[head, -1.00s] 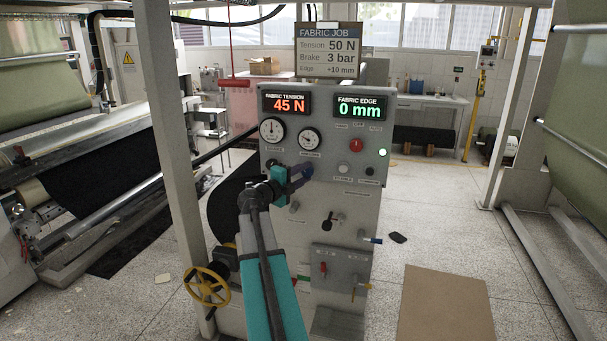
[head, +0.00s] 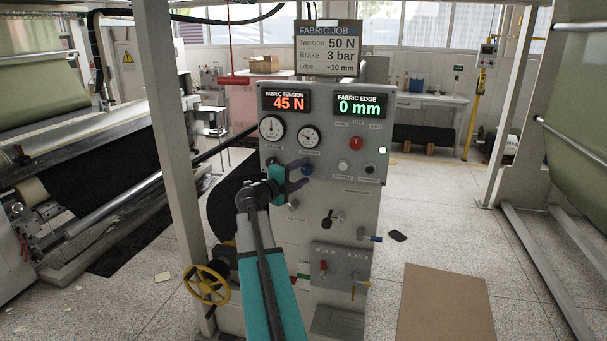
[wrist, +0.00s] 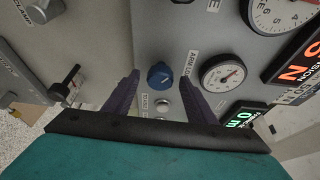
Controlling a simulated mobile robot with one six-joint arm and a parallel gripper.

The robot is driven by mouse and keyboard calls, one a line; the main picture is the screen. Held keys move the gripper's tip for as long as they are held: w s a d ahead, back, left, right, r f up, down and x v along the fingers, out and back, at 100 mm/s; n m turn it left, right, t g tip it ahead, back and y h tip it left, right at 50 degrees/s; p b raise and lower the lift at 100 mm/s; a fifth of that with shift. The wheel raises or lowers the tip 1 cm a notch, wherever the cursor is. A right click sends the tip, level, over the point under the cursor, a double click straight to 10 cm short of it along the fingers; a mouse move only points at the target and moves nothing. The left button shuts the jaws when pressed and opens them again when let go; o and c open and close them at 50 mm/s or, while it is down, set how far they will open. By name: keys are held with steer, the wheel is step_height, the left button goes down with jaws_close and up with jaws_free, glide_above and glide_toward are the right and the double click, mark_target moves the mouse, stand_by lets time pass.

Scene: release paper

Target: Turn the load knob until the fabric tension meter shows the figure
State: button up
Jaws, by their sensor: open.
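The fabric tension meter (head: 286,103) shows 45 N in orange digits on the grey panel. The blue knob (head: 306,169), with a partly readable label that seems to say ARM LOAD, is on the panel below the gauges. It also shows in the wrist view (wrist: 160,75), with a pale pointer mark. My gripper (head: 301,174) is open in front of the panel, its dark fingers spread on either side of the blue knob. In the wrist view my gripper (wrist: 163,68) has clear gaps on both sides of the knob. Depth to the knob is hard to judge.
A job sign (head: 328,50) above reads Tension 50 N, Brake 3 bar, Edge +10 mm. The fabric edge meter (head: 359,106) shows 0 mm. A red button (head: 356,144), a black lever (head: 328,219) and a yellow handwheel (head: 207,285) are nearby. A post (head: 175,150) stands left.

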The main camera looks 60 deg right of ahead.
steer(key=w+a+b, duration=0.1)
steer(key=a+b, duration=0.2)
steer(key=a, duration=1)
steer(key=shift+r+b, duration=0.15)
steer(key=shift+b, duration=0.15)
